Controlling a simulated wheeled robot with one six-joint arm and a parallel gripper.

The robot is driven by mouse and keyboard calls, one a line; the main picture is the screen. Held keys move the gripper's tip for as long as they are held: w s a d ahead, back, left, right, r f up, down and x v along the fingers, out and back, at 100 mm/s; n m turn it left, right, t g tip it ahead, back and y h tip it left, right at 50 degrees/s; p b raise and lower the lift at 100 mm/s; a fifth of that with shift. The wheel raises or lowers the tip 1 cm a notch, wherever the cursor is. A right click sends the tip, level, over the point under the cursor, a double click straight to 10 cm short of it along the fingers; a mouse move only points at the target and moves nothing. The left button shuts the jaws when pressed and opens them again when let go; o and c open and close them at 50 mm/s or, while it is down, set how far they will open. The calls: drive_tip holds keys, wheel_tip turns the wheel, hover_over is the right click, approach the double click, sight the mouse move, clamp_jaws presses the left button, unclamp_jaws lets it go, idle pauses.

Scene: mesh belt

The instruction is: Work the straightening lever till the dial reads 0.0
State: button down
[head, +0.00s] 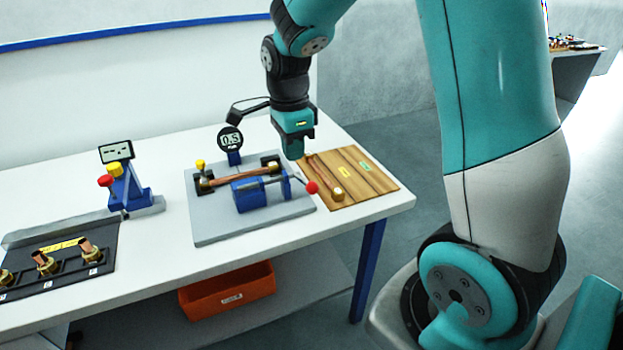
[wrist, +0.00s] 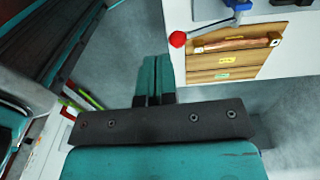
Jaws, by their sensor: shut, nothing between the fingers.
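The dial (head: 231,141) stands on a blue post at the back of the fixture and appears to read 0.5. The straightening lever ends in a red knob (head: 311,187) at the fixture's right side; the knob also shows in the wrist view (wrist: 178,39). A copper tube (head: 243,176) lies across the grey fixture plate (head: 215,235) with a blue press block (head: 250,193) against it. My gripper (head: 292,155) points down above the back right of the fixture, apart from the lever. Its fingers (wrist: 156,72) are together and empty in the wrist view.
A wooden board (head: 375,178) with another copper tube (head: 325,178) lies right of the fixture. A blue stand (head: 128,187) with red and yellow knobs and a black rack (head: 60,270) of brass fittings sit left. An orange bin (head: 228,293) is below the table.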

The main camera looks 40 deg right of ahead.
sight(310, 183)
drive_tip(key=d+m, duration=0.1)
drive_tip(key=w+d+f+m, duration=0.1)
drive_tip(key=d+m, duration=0.2)
drive_tip(key=m, duration=0.1)
drive_tip(key=shift+w+d+f+g+h, duration=0.2)
drive_tip(key=shift+w+f+g+h, duration=0.1)
drive_tip(key=shift+w+f+h, duration=0.1)
drive_tip(key=f+b, duration=0.3)
drive_tip(key=f, duration=0.1)
drive_tip(key=f+b, duration=0.2)
drive_tip(key=f, duration=0.1)
drive_tip(key=shift+s+d+b, duration=0.25)
drive_tip(key=shift+b, duration=0.05)
